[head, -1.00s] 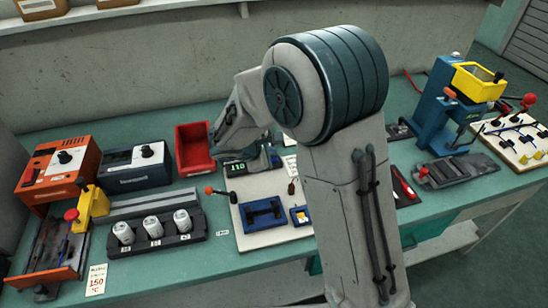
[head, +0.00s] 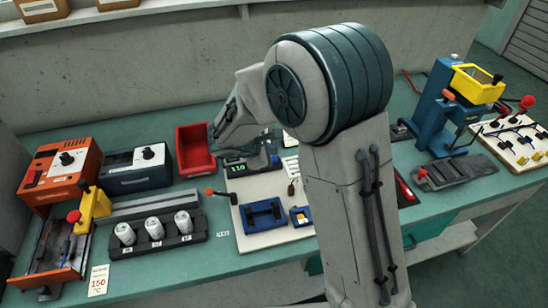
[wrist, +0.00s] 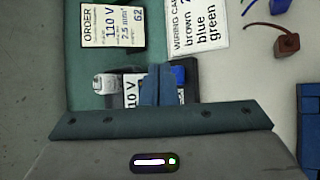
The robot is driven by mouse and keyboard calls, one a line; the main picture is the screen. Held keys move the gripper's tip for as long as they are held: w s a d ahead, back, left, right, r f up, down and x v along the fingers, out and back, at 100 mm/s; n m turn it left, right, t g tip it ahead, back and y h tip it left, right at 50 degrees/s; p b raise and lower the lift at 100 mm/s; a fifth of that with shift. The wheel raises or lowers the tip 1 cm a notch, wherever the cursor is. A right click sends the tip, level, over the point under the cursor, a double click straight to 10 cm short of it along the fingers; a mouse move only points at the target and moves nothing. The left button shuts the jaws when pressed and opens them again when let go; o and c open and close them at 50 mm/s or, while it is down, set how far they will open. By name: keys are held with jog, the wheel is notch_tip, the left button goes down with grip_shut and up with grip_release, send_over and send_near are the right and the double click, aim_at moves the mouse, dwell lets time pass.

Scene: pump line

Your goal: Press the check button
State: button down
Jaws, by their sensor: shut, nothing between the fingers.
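My gripper (wrist: 158,84) is shut and empty in the wrist view, its fingers together over a dark device (wrist: 193,90). A label or display reading partly "10 V" (wrist: 131,96) shows just left of the fingers. A blue part (wrist: 178,75), which may be the check button, shows close to the right of the fingertips. A pale knob-like part (wrist: 104,84) is on the left. I cannot tell whether the fingers touch anything. In the head view the dark device with a green "110" display (head: 235,169) stands behind the board; my arm hides much of that area.
A red bin (head: 196,166) stands left of the device. An order card (wrist: 112,25) and a wiring card (wrist: 196,25) lie beyond the device. A blue press (head: 440,110) stands right.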

jog(key=shift+r, duration=0.1)
notch_tip(320, 180, up, 5)
jog(key=p, duration=0.3)
dwell(0.9)
jog(key=s+d+r+m+g+y, duration=0.1)
jog(key=s+d+r+m+y, duration=0.1)
jog(key=s+d+m, duration=0.2)
jog(key=s+d+r+m+g+y, duration=0.1)
jog(key=s+d+r+m+y, duration=0.1)
jog(key=s+m, duration=0.6)
jog(key=s+d+r+m+g+y, duration=0.2)
jog(key=s+d+r+m, duration=0.2)
jog(key=s, duration=0.8)
jog(key=d+m, duration=0.2)
jog(key=shift+s+r+m+p, duration=0.15)
jog(key=shift+s+m+p, duration=0.15)
jog(key=shift+s+p, duration=0.05)
dwell(0.6)
